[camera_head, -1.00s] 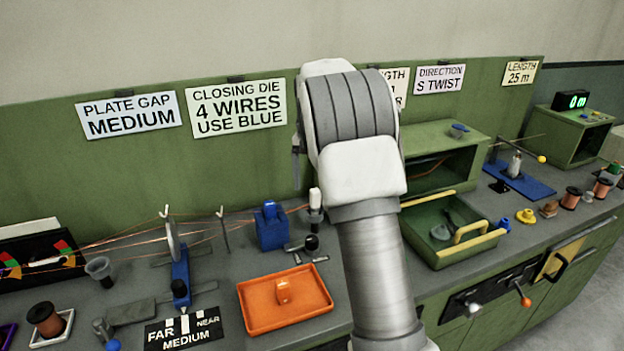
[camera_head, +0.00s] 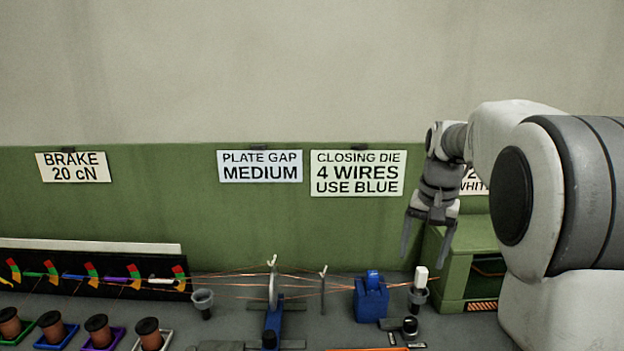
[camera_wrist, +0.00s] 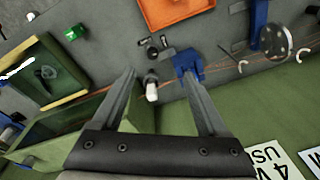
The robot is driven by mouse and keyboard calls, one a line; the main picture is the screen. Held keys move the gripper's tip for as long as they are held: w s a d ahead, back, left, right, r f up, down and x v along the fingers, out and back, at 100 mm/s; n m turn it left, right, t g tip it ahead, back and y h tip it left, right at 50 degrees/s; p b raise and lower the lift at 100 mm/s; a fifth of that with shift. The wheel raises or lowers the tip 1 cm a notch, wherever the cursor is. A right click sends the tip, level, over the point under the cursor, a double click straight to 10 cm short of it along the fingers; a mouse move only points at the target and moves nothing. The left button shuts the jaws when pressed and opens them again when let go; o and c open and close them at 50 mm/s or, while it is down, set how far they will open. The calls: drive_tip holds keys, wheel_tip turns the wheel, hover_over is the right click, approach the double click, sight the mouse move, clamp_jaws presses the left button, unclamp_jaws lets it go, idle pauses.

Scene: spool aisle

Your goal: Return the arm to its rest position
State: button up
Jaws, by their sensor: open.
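My arm fills the right side of the head view. My gripper (camera_head: 428,235) hangs from it with the fingers pointing down, in front of the green back panel and above the bench. In the wrist view my gripper (camera_wrist: 162,90) shows its two fingers spread apart with nothing held between them. Beyond the fingertips lie a white-topped post (camera_wrist: 151,90) and the blue block (camera_wrist: 187,66) on the bench. They appear apart from the fingers.
The bench holds a blue block (camera_head: 371,298), an upright plate (camera_head: 273,288) with wires through it, a grey cup (camera_head: 203,302) and several copper spools. A green box (camera_head: 455,270) stands behind my arm. An orange tray (camera_wrist: 175,10) shows in the wrist view. Space above the bench's left is clear.

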drive_tip(key=s+a+r+n+t, duration=0.1)
drive_tip(key=s+a+r, duration=0.15)
drive_tip(key=s, duration=0.45)
drive_tip(key=s+a+r+n+t, duration=0.1)
drive_tip(key=s+a+r+n, duration=0.15)
drive_tip(key=s, duration=0.45)
drive_tip(key=s+a+f+n+t, duration=0.2)
drive_tip(key=s+f, duration=0.3)
drive_tip(key=s, duration=0.7)
drive_tip(key=shift+s+a, duration=0.15)
drive_tip(key=shift+a, duration=0.5)
